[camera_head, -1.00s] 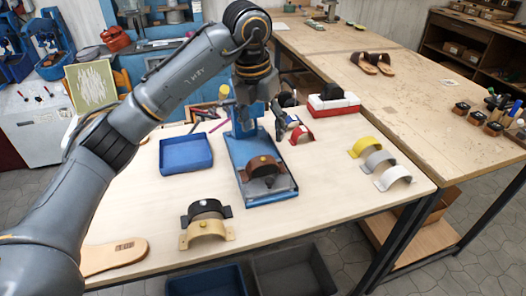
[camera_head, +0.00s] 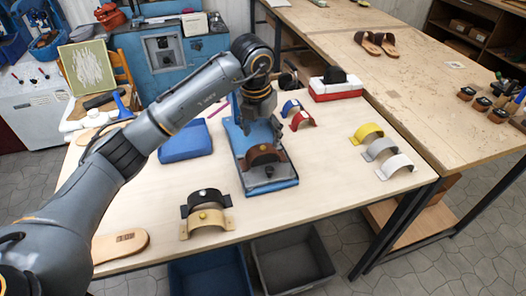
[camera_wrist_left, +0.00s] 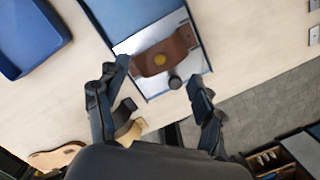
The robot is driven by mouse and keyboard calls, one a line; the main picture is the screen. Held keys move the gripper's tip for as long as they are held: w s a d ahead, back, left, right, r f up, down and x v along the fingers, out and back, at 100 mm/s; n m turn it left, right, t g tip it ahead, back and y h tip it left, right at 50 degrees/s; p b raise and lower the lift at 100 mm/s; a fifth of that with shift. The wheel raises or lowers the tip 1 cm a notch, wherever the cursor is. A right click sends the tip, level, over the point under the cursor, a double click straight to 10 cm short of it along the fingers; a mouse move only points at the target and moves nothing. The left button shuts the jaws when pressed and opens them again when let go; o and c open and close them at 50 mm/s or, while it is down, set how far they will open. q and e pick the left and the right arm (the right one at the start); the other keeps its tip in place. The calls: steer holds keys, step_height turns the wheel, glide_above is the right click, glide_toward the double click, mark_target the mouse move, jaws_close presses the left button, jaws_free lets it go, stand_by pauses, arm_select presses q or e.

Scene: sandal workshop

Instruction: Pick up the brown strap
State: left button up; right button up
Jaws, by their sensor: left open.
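The brown strap (camera_head: 263,155) sits arched on the blue press (camera_head: 243,160) in the middle of the table. In the left wrist view, the brown strap (camera_wrist_left: 178,53) shows a yellow stud and lies on the light plate of the blue press (camera_wrist_left: 188,15), beside a dark round knob. My left gripper (camera_head: 260,122) hangs above and behind the strap in the head view. Its fingers (camera_wrist_left: 158,75) are spread wide and empty in the left wrist view, with the strap ahead, apart from them. My right gripper is not in view.
Black (camera_head: 206,197) and tan (camera_head: 207,223) straps stand front left. Blue (camera_head: 291,108) and red (camera_head: 302,120) straps stand behind; yellow (camera_head: 366,133), grey (camera_head: 381,149) and white (camera_head: 395,166) straps stand right. A blue tray (camera_head: 185,142) lies left. The table between press and right-hand straps is clear.

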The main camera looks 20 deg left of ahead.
mark_target(262, 147)
arm_select(q)
steer(key=f, duration=0.1)
steer(key=f+p, duration=0.1)
steer(key=f, duration=0.1)
steer(key=shift+w+f, duration=0.15)
steer(key=shift+w, duration=0.2)
steer(key=shift+f, duration=0.2)
steer(key=c, duration=1.1)
steer(key=shift+c, duration=1.3)
steer(key=shift+s, duration=0.15)
jaws_close()
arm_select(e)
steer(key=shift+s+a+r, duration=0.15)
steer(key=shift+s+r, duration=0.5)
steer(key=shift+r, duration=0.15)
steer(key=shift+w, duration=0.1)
